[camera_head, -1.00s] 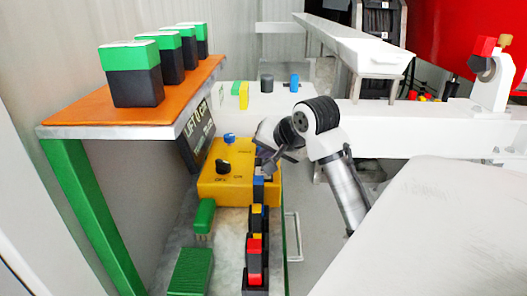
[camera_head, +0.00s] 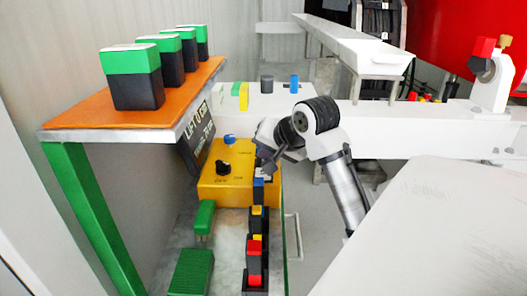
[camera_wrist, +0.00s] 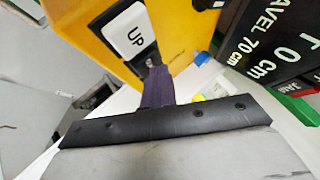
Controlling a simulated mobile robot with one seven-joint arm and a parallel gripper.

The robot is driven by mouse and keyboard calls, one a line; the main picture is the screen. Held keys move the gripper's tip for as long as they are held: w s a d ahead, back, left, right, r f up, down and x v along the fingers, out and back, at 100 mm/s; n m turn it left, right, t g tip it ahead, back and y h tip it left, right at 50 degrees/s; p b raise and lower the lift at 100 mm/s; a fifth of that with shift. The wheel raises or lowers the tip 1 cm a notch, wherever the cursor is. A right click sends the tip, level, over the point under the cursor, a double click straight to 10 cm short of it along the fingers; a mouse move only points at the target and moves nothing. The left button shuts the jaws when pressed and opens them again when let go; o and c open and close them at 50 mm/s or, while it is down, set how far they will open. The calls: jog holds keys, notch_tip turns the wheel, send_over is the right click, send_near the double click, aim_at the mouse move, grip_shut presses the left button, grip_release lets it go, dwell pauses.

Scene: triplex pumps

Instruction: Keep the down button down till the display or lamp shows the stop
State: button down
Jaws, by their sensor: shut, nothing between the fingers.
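The yellow control box (camera_head: 212,190) stands on the bench under the orange shelf. In the wrist view, its face (camera_wrist: 95,35) carries a white button marked UP (camera_wrist: 128,30). My gripper (camera_wrist: 155,72) is shut and empty, with its tips at the box face just beside the UP button. No button marked down shows; the fingers may cover it, and I cannot tell whether anything is pressed. In the head view my gripper (camera_head: 264,166) is at the box's right side. The dark display board (camera_wrist: 270,45) shows "0 cm" and "TRAVEL 70 cm"; in the head view the board (camera_head: 198,138) shows a LIFT line.
A black knob (camera_head: 223,168) and a blue knob (camera_head: 229,140) are on the box. The orange shelf (camera_head: 75,110) with several green-black blocks overhangs at left. Red, yellow and blue topped blocks (camera_head: 254,250) line the bench's right edge. A white surface (camera_head: 440,230) fills the lower right.

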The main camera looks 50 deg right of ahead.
jog(key=shift+r+p, duration=0.55)
jog(key=shift+r, duration=0.2)
notch_tip(320, 180, up, 5)
jog(key=p, duration=0.4)
jog(key=shift+r+p, duration=0.1)
jog(key=shift+p, duration=0.2)
